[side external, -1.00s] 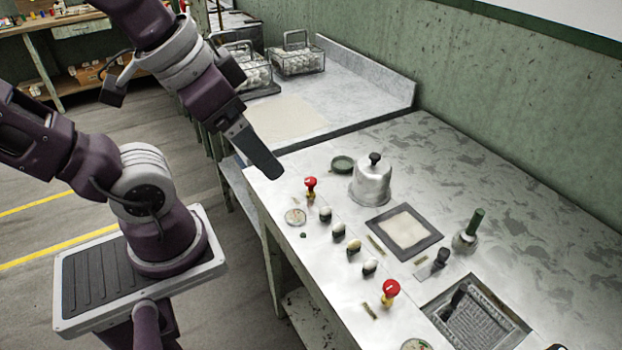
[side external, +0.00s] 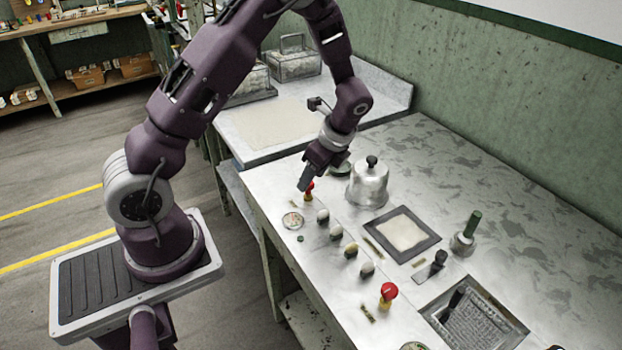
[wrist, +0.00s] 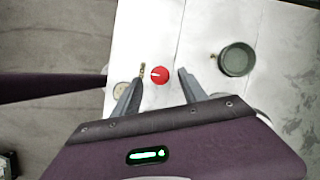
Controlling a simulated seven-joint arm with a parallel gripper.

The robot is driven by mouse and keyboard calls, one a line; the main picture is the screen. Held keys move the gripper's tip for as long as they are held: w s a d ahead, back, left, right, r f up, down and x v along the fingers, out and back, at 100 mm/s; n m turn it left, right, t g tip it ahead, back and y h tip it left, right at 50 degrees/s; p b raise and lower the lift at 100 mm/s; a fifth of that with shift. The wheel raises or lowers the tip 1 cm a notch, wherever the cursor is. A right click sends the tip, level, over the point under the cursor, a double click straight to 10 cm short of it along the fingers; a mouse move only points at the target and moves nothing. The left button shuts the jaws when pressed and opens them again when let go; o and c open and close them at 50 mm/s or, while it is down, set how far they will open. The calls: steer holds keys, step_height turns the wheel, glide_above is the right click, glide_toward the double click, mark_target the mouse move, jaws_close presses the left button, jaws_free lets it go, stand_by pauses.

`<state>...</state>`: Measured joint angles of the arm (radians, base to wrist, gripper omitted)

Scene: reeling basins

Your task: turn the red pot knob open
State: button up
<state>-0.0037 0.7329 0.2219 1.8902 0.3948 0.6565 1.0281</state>
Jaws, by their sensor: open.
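Two red knobs stand on the metal counter. The far one (side external: 310,186) is near the lidded metal pot (side external: 367,186), and the near one (side external: 388,291) is by the front edge. My gripper (side external: 304,184) points down at the far red knob, partly covering it in the side view. In the wrist view my gripper (wrist: 159,77) is open, with one finger on each side of the red knob (wrist: 159,75), which has a pale mark on its top. The fingers look apart from the knob; their height relative to it is hard to tell.
A green dish (wrist: 236,60) lies to the right in the wrist view.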

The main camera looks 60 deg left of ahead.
steer(key=shift+x, duration=0.85)
jaws_close()
steer(key=shift+n, duration=0.3)
steer(key=n, duration=0.1)
steer(key=n+g+h, duration=0.1)
steer(key=n, duration=0.1)
steer(key=shift+w+a+n, duration=0.1)
steer(key=shift+w+n, duration=0.1)
steer(key=shift+n, duration=0.1)
steer(key=n+g+h, duration=0.1)
steer(key=n, duration=0.3)
steer(key=shift+w+a+n, duration=0.1)
steer(key=shift+a+n, duration=0.05)
steer(key=shift+n, duration=0.15)
steer(key=n+h, duration=0.1)
steer(key=n, duration=0.1)
steer(key=n+h, duration=0.1)
steer(key=n, duration=0.1)
steer(key=shift+a+n+g, duration=0.15)
steer(key=shift+n+g, duration=0.15)
steer(key=shift+a+n+h, duration=0.15)
steer(key=shift+n+h, duration=0.75)
steer(key=shift+n, duration=1.3)
